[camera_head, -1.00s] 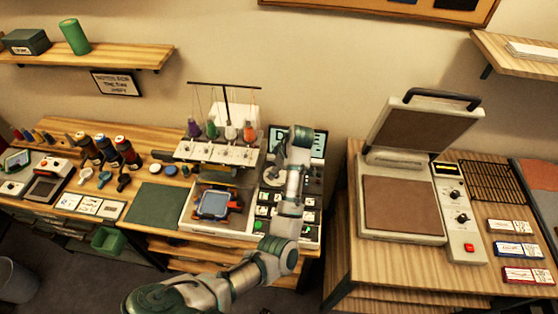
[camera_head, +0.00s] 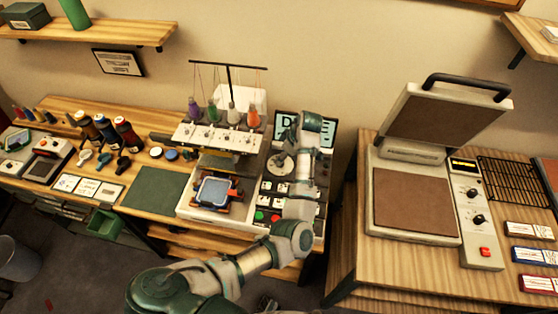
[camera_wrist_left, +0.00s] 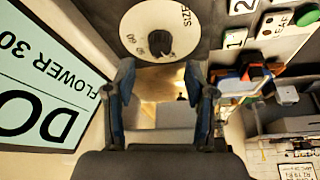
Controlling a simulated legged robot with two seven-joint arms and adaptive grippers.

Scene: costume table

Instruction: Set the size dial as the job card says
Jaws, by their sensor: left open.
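The white round size dial (camera_head: 281,164) is on the embroidery machine's right-hand panel. A pale green card (camera_head: 286,126) stands behind the panel; in the wrist view this card (camera_wrist_left: 38,95) reads "DO" and "FLOWER 30", partly cut off.
Numbered keys (camera_wrist_left: 235,38) and a green button (camera_wrist_left: 307,15) sit beside the dial. The hooped blue piece (camera_head: 214,192) is left of the panel, below thread cones (camera_head: 253,118). A heat press (camera_head: 415,200) stands on the right table. A green mat (camera_head: 153,190) lies clear at left.

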